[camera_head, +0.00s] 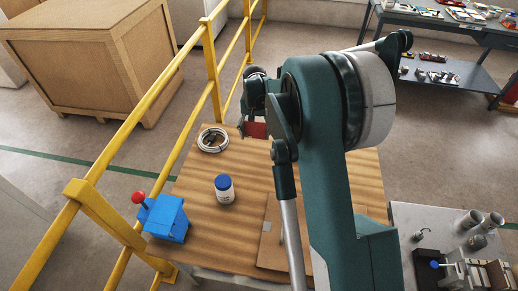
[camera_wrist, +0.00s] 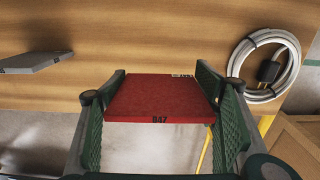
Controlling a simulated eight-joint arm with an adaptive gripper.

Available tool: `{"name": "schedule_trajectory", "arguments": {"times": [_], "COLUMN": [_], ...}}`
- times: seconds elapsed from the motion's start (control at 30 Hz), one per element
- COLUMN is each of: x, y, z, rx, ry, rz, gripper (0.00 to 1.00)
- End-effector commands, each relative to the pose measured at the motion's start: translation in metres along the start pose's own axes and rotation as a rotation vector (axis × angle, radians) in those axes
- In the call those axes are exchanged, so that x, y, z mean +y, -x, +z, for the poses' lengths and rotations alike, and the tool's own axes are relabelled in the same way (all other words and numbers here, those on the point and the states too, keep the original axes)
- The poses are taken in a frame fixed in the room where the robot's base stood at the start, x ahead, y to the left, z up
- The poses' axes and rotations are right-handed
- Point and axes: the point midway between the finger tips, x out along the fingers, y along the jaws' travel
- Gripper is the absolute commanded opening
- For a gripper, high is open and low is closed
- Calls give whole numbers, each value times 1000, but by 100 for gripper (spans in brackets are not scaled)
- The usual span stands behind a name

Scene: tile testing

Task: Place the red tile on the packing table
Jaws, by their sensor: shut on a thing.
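The red tile (camera_wrist: 158,98), with dark markings on its edge, is held between the two green fingers of my gripper (camera_wrist: 163,105) in the wrist view. In the head view the red tile (camera_head: 256,130) shows at the far end of the wooden table, partly hidden by my arm. My gripper (camera_head: 250,128) is shut on it there. The wooden-topped table (camera_head: 195,185) lies below and around my arm. Whether the tile touches the tabletop cannot be told. Which surface is the packing table is not marked.
A coiled white cable (camera_head: 213,140) lies near the tile, with a white bottle with blue cap (camera_head: 224,189) and a blue box with red knob (camera_head: 165,218) nearer. A grey tile (camera_wrist: 36,62) lies on the wood. A yellow railing (camera_head: 140,115) runs along the left. A grey bench (camera_head: 425,215) stands right.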

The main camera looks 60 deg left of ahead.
Motion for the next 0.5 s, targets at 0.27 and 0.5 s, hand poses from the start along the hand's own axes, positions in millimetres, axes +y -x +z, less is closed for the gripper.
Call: {"name": "schedule_trajectory", "arguments": {"times": [0.27,0.5], "x": [0,0], "y": [-24,-24], "z": [0,0], "rx": [0,0], "ry": [0,0], "rz": [0,0], "gripper": [45,45]}}
